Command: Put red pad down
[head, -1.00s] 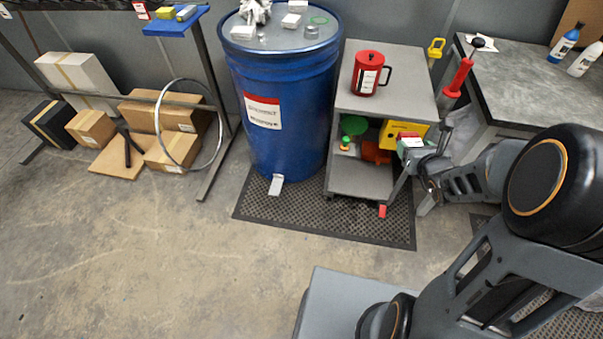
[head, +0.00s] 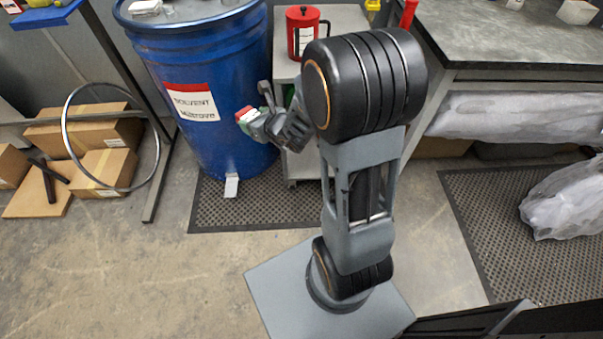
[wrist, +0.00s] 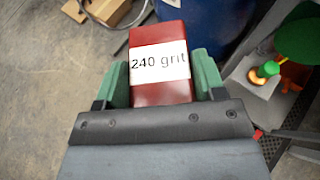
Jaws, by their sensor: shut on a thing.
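The red pad (wrist: 160,88), with a white label reading "240 grit", sits between the two green fingers of my gripper (wrist: 161,75) in the wrist view. My gripper is shut on it. In the head view the pad (head: 246,114) shows small, red and white, at the end of my gripper (head: 257,121). It is held in the air in front of the blue solvent drum (head: 215,135), near the grey cart. My arm covers much of the cart.
A red can (head: 301,38) stands on the cart top (head: 345,18). A blue tray (head: 48,17) is on the rack at upper left. Cardboard boxes (head: 100,130) and a metal ring lie below it. A grey workbench (head: 500,40) is at right. The floor at left front is clear.

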